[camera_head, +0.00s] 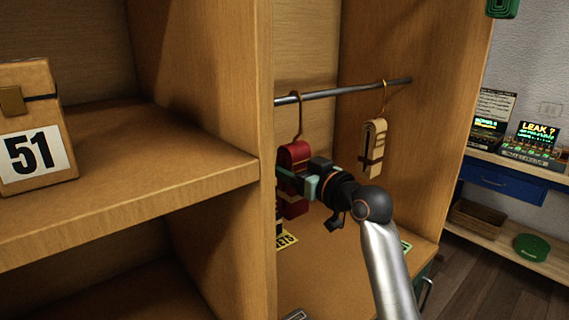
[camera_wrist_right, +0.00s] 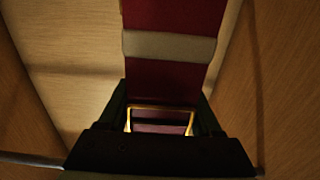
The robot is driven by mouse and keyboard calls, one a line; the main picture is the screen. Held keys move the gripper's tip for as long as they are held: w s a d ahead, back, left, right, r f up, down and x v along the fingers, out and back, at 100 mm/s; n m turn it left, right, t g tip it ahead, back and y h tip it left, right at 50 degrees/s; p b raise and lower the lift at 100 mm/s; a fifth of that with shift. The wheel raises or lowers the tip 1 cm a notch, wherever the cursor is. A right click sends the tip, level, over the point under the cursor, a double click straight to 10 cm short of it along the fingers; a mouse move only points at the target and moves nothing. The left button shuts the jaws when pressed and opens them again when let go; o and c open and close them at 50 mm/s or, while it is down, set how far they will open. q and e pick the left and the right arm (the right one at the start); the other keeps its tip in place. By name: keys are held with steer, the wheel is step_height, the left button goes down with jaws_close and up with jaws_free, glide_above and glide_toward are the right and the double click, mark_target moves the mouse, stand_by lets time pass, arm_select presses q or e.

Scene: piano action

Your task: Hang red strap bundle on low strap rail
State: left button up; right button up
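The red strap bundle (camera_head: 294,153) hangs upright from its hook (camera_head: 299,115), whose top is at the metal strap rail (camera_head: 340,91). The hook appears to be over the rail; its exact contact is too small to tell. My right gripper (camera_head: 292,179) is at the bundle, with a teal finger across its front. In the right wrist view the red bundle (camera_wrist_right: 172,75), with a pale band, runs between both fingers (camera_wrist_right: 162,118), which appear shut on it. The bundle's lower part is partly hidden by the gripper in the head view. My left gripper is not in view.
A cream strap bundle (camera_head: 372,149) hangs on the rail to the right. Wooden walls enclose the bay. A box marked 51 (camera_head: 36,128) stands on the left shelf (camera_head: 150,150). A bench with displays (camera_head: 530,140) is far right.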

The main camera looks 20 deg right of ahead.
steer(key=o, duration=0.5)
steer(key=shift+c, duration=0.2)
steer(key=b+v, duration=0.2)
steer(key=v, duration=1)
steer(key=shift+s, duration=0.25)
steer(key=shift+d, duration=0.1)
